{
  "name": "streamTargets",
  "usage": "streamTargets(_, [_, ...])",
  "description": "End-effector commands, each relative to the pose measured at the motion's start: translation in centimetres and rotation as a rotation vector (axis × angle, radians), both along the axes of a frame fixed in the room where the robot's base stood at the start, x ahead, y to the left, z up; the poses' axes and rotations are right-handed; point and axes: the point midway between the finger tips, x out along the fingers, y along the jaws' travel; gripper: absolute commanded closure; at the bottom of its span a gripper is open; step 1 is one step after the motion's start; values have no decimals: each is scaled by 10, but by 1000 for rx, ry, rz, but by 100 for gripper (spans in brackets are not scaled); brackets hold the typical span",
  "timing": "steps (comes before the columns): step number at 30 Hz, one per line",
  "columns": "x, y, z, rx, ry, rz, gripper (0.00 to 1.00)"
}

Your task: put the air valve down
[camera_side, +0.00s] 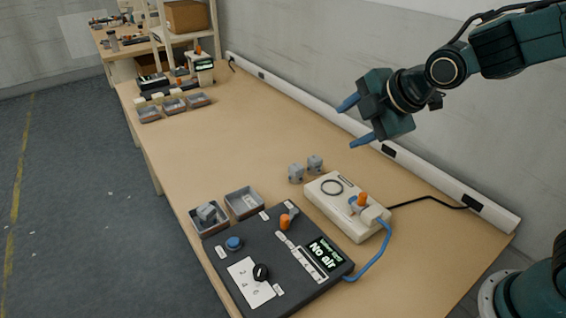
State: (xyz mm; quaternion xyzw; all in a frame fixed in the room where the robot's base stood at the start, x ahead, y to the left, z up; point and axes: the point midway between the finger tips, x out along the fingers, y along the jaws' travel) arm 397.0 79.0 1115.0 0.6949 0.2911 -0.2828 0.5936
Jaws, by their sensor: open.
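My gripper (358,122) is open and empty, high above the back right of the table, with its two blue fingers apart and pointing left. An orange-handled valve (362,200) sits on a cream box (335,214) below it, where a blue hose joins the box. I cannot tell which of the two is the air valve.
A white rail (335,118) runs along the wall. The mid-table is clear.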

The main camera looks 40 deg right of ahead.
Motion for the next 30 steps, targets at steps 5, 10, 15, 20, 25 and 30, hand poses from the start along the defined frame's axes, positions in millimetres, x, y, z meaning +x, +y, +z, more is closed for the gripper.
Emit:
streamTargets(5, [-45, -28, 20, 195, 66, -258, 46])
streamTargets(10, [-90, -48, 30, 370, 128, -507, 46])
streamTargets(15, [-137, -63, 35, 534, 179, -759, 46])
streamTargets(20, [-178, -73, 35, 666, 218, -984, 46])
streamTargets(25, [-207, -77, 32, 755, 241, -1148, 46])
streamTargets(30, [-218, -79, 29, 787, 251, -1215, 46])
